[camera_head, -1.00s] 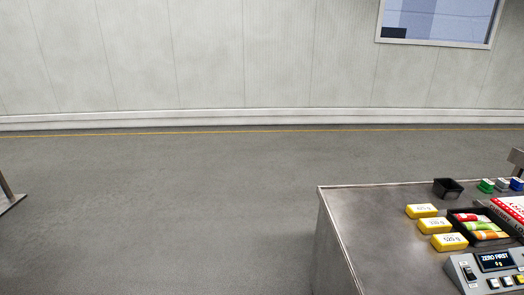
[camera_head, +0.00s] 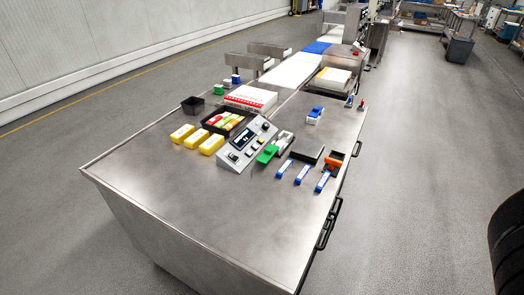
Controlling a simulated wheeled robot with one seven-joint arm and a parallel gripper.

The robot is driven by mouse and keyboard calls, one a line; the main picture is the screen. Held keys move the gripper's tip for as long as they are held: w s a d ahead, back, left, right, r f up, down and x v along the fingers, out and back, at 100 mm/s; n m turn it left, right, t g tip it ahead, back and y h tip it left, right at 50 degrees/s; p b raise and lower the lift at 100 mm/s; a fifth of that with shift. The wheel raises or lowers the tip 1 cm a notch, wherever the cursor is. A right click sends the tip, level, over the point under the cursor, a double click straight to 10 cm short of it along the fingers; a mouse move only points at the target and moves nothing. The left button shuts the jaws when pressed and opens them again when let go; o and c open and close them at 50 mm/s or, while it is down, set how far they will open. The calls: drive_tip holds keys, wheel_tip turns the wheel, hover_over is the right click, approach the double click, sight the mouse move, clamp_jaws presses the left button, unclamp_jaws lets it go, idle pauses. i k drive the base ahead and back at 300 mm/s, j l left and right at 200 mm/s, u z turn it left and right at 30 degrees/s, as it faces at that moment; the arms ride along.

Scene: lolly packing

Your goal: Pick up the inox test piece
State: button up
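My gripper is not in view.
A conveyor (camera_head: 292,71) runs behind. The near left tabletop is clear.

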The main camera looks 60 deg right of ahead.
sight(305, 171)
drive_tip(key=z, duration=1.3)
